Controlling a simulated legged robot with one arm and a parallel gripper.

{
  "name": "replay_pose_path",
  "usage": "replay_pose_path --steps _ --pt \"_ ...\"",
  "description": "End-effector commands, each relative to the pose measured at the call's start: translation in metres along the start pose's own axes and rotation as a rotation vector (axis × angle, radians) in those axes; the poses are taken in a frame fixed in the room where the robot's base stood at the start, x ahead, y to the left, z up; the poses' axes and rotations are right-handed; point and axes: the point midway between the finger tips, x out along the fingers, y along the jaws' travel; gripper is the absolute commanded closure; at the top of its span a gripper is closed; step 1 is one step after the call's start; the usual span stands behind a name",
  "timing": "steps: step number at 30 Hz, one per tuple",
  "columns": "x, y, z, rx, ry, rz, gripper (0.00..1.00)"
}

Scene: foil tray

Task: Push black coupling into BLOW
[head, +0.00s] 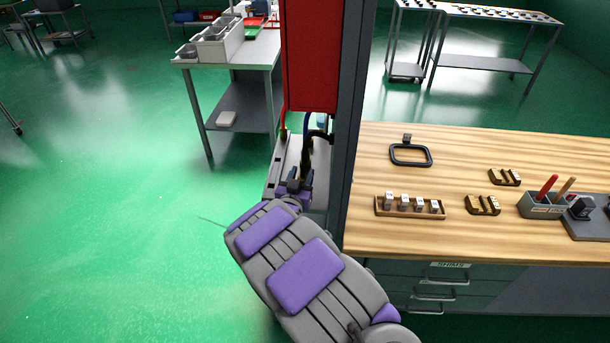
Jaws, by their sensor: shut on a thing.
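My gripper (300,182) is in the middle of the head view, at the foot of the red cabinet on the dark post. It is shut on the black coupling (306,158), a small dark upright piece that shows just above the fingers. The fingers hide its lower part. A red hose (283,124) and a dark hose with a blue part (322,122) hang beneath the red cabinet. I cannot read a BLOW label, and I cannot tell which port it marks or whether the coupling touches one.
The red cabinet (312,60) and dark post (346,130) stand close above and right of my gripper. A wooden workbench (465,150) with small blocks and a tool holder (545,207) lies to the right. The green floor (110,200) at left is clear.

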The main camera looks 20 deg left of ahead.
Motion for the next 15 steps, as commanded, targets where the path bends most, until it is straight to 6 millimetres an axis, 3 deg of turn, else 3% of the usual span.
replay_pose_path --steps 1,8,15 --pt "-0.003 0.003 0.015 -0.008 -0.031 -0.001 0.58" --pt "-0.004 0.009 0.01 0.001 -0.027 0.004 0.37" --pt "-0.005 0.013 0.007 0.004 -0.023 0.008 0.37"
